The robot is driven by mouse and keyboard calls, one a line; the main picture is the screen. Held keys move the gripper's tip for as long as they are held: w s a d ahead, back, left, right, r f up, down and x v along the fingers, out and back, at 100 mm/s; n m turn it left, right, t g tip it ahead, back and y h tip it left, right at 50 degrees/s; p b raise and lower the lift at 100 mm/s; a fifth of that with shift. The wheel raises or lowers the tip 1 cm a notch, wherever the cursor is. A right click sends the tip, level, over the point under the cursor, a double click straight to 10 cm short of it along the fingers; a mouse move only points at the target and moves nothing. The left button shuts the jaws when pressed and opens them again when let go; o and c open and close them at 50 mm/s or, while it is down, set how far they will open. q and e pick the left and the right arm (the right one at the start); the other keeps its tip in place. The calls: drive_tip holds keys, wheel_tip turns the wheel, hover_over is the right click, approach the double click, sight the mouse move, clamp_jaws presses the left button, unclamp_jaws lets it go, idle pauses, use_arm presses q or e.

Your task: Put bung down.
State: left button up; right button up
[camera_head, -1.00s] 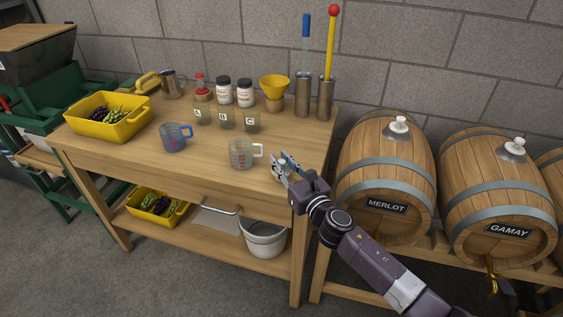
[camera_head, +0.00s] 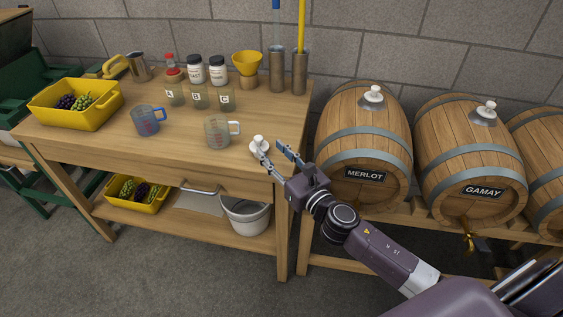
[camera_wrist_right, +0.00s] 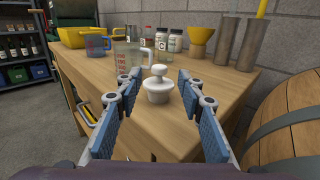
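A white bung (camera_head: 258,146) with a round knob stands upright on the wooden table (camera_head: 190,152) near its front right corner. My right gripper (camera_head: 275,147) is open beside it at the table's corner. In the right wrist view the bung (camera_wrist_right: 158,86) stands between and just beyond the two blue-padded fingers (camera_wrist_right: 156,112), with a gap on each side and nothing held. My left gripper is in neither view.
A clear measuring jug (camera_head: 217,133) stands left of the bung, and a blue jug (camera_head: 147,121) farther left. The Merlot barrel (camera_head: 363,140) and Gamay barrel (camera_head: 468,150), each with a white bung on top, lie right of the table. A bucket (camera_head: 245,216) sits below.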

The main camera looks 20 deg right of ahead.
drive_tip(key=shift+s+d, duration=0.2)
drive_tip(key=shift+s, duration=0.85)
drive_tip(key=shift+s+d, duration=0.15)
drive_tip(key=shift+s, duration=0.9)
